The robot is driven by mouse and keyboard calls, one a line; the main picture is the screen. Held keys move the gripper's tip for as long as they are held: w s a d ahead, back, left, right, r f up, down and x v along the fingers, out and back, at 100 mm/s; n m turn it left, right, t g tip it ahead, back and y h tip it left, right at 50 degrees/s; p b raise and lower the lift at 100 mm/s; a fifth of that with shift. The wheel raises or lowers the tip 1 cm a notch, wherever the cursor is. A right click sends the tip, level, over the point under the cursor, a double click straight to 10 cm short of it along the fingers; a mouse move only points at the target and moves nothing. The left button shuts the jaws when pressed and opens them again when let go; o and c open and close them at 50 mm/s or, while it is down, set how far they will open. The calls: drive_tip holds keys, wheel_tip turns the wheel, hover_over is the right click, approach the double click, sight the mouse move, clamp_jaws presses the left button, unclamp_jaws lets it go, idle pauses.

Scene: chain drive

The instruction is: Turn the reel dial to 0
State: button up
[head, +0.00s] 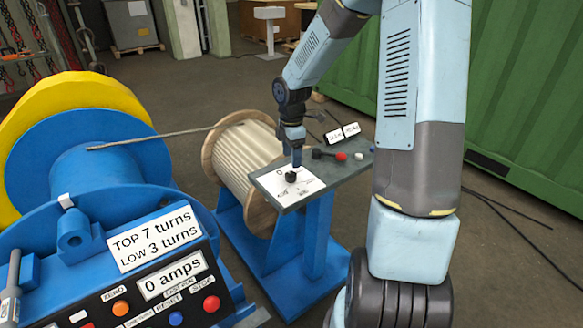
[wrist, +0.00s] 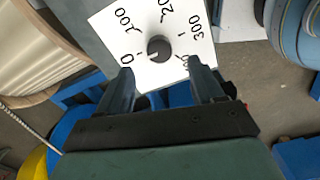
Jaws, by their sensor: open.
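The reel dial is a small black knob (head: 291,177) on a white scale plate (head: 305,187), set on a grey-topped blue stand. In the wrist view the knob (wrist: 159,48) shows near the top centre of the plate (wrist: 175,78), with numbers around it, 0 at left and 300 at right. A pale mark on the knob points to the lower left, roughly toward the 0 side; its exact reading is hard to tell. My gripper (wrist: 162,84) is open, its fingers either side below the knob in that view. In the head view my gripper (head: 294,158) is just above the knob.
The stand's top (head: 330,165) also holds a lever with a red knob (head: 341,156) and a small display (head: 343,133). A cable reel (head: 240,160) stands left of it. A blue winch with a control panel (head: 165,285) is at front left. A green container is at right.

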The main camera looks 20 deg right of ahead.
wheel_tip(320, 180, up, 6)
idle(0.4)
drive_tip(key=shift+s+r, duration=0.1)
drive_tip(key=shift+s, duration=0.05)
drive_tip(key=s+r+m+t, duration=0.2)
drive_tip(key=s+r+m, duration=0.4)
drive_tip(key=s, duration=0.3)
drive_tip(key=s+a+r+m+t, duration=0.1)
drive_tip(key=s+r+m, duration=0.5)
drive_tip(key=s, duration=0.3)
drive_tip(key=s+r+m+t, duration=0.2)
drive_tip(key=s+r+m, duration=0.4)
drive_tip(key=s, duration=0.4)
drive_tip(key=shift+a+r+m+t, duration=0.15)
drive_tip(key=shift+r+m+t, duration=0.15)
drive_tip(key=shift+m, duration=0.1)
drive_tip(key=shift+c, duration=0.5)
